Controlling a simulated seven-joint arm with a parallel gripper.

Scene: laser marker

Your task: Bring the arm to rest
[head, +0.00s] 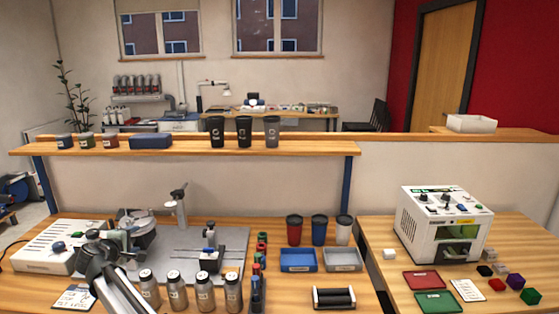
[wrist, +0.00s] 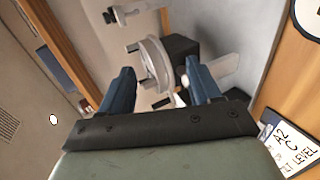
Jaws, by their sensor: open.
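My gripper (wrist: 160,82) shows in the wrist view with its two blue fingers spread apart. Nothing is held between them. Beyond the fingers, apart from them, is a pale wheel-like part (wrist: 152,62) beside a dark block (wrist: 183,50). In the head view my arm (head: 117,277) rises from the bottom edge at the left of the bench. Its upper end is near the white control box and the grey machine plate, and the fingers cannot be made out there.
A white control box (head: 45,246), a grey machine plate (head: 228,243) and several capped bottles (head: 178,293) stand close around my arm. Cups (head: 319,228), trays (head: 298,262) and a white marker machine (head: 444,225) are farther right. A wooden shelf (head: 185,148) spans behind.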

